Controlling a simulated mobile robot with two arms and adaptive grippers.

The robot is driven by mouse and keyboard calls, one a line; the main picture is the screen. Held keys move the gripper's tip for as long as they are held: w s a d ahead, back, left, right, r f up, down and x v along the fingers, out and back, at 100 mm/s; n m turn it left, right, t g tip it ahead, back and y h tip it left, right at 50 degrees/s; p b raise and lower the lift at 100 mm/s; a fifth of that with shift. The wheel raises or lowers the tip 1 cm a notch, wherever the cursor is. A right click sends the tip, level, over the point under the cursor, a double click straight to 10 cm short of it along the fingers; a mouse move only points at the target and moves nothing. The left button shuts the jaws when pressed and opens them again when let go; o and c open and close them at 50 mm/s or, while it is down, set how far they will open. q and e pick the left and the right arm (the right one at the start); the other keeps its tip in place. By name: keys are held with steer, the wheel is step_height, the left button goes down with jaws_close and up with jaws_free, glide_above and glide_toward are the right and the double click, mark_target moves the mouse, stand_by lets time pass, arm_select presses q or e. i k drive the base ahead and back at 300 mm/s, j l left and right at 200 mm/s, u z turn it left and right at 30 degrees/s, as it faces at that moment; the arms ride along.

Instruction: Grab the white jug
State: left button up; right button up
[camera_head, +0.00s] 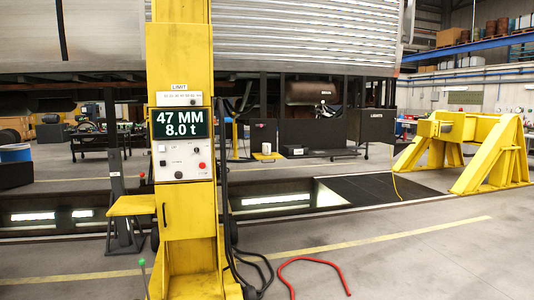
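A small white item (266,148) stands low in the middle distance, just right of the yellow lifting column, with a yellow part under it. It may be the white jug, but it is too small to tell. No other white jug can be made out. Neither of my grippers shows in the head view.
The yellow lifting column (186,240), with a display reading 47 MM and 8.0 t, stands close in front. A red hose (315,261) and black cables (247,270) lie on the floor beside it. A yellow stand (497,160) is at right. The right foreground floor is clear.

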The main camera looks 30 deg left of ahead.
mark_target(266, 147)
steer(key=i+j+u, duration=0.3)
steer(key=i, duration=0.25)
steer(key=i+j, duration=0.1)
steer(key=i, duration=0.55)
steer(key=i+j+z, duration=0.15)
steer(key=i, duration=0.5)
steer(key=i+j, duration=0.15)
steer(key=i, duration=0.5)
steer(key=i+u, duration=0.1)
steer(key=i, duration=0.35)
steer(key=i+l+u, duration=0.1)
steer(key=i, duration=0.4)
steer(key=i+l+u, duration=0.1)
steer(key=i, duration=0.35)
steer(key=i+l+u, duration=0.1)
steer(key=i, duration=0.35)
steer(key=i+l+u, duration=0.1)
steer(key=i+l, duration=0.2)
steer(key=i, duration=0.15)
steer(key=i+l+u, duration=0.1)
steer(key=i, duration=0.35)
steer(key=l, duration=0.1)
